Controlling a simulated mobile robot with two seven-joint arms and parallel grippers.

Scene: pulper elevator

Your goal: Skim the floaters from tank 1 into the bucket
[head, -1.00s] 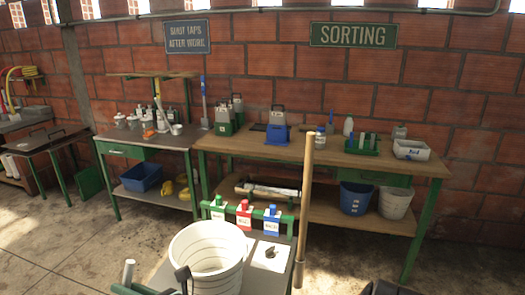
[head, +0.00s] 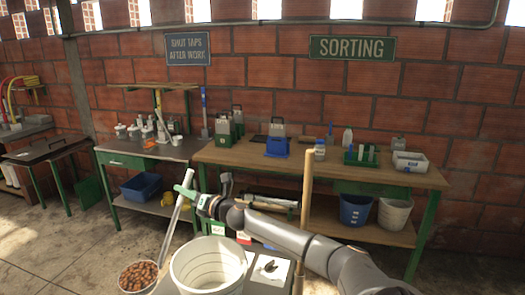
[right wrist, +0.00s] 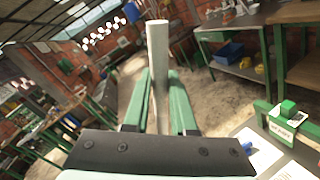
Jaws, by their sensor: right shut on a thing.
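My right gripper (head: 186,192) reaches across from the right, with its green fingers shut on the pale pole of a skimmer (head: 172,230). The pole slants down to the left to a round skimmer bowl (head: 121,279) filled with reddish-brown floaters (head: 139,275). The bowl hangs left of the white bucket (head: 207,268), apart from it. In the right wrist view the pole (right wrist: 157,60) stands between the green fingers (right wrist: 158,105). Tank 1 is not in view, nor is my left gripper.
The bucket stands on a grey cart with small labelled bottles and a white sheet (head: 268,270). An upright wooden pole (head: 304,210) stands right of it. Behind are a sorting bench (head: 260,160) and a side table (head: 125,158). Bare floor lies to the left.

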